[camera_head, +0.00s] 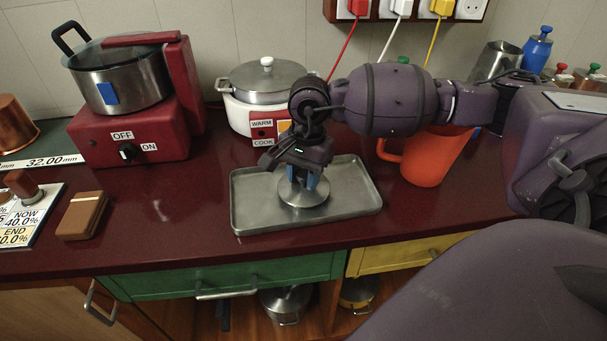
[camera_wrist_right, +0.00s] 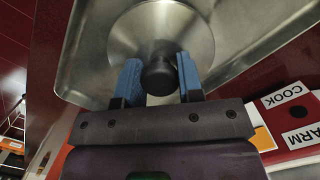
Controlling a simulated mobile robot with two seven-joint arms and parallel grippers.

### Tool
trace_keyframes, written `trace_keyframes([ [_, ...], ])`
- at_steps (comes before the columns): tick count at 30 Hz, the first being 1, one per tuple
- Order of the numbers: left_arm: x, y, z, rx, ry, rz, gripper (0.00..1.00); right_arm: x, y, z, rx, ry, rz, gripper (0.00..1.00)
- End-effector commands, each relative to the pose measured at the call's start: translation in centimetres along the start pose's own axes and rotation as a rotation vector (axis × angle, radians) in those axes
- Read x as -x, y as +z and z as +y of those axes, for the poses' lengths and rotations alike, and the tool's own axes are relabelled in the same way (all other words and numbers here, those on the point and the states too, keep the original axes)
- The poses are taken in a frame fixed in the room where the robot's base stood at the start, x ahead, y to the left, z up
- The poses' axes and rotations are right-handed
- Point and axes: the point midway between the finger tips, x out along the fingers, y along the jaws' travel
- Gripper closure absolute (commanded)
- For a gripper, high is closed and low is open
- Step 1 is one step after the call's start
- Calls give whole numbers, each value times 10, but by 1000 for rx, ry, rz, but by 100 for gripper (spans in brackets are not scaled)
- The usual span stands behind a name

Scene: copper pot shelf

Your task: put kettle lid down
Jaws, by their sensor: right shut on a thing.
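The kettle lid (camera_head: 304,193) is a round silver metal disc with a dark knob. It is at the metal tray (camera_head: 250,218), over the tray's middle; whether it touches the tray floor I cannot tell. My right gripper (camera_head: 305,181) points down with its blue fingertips on either side of the knob, shut on it. In the right wrist view the lid (camera_wrist_right: 160,28) fills the top middle, with the black knob between the blue fingers of the gripper (camera_wrist_right: 160,78). My left gripper is not in view.
A white rice cooker (camera_head: 267,88) stands behind the tray and an orange pitcher (camera_head: 433,155) to its right. A red stove with a pot (camera_head: 125,82) is at the left.

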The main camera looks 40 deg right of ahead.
Motion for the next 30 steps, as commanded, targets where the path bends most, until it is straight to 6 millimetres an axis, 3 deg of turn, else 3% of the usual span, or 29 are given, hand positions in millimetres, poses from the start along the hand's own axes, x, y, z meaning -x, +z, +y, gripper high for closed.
trace_keyframes([
  [5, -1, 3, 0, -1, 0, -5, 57, -4, 0, 0, 0, 1, 0, 89],
  [6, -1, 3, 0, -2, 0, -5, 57, -4, 0, 0, 0, 1, 0, 64],
  [11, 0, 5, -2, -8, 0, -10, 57, -3, 0, 0, -1, 0, 0, 40],
  [23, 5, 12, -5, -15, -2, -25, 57, 6, 0, 0, 0, -3, 1, 40],
  [30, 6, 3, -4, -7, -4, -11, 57, 47, 0, -1, 0, -6, 3, 40],
])
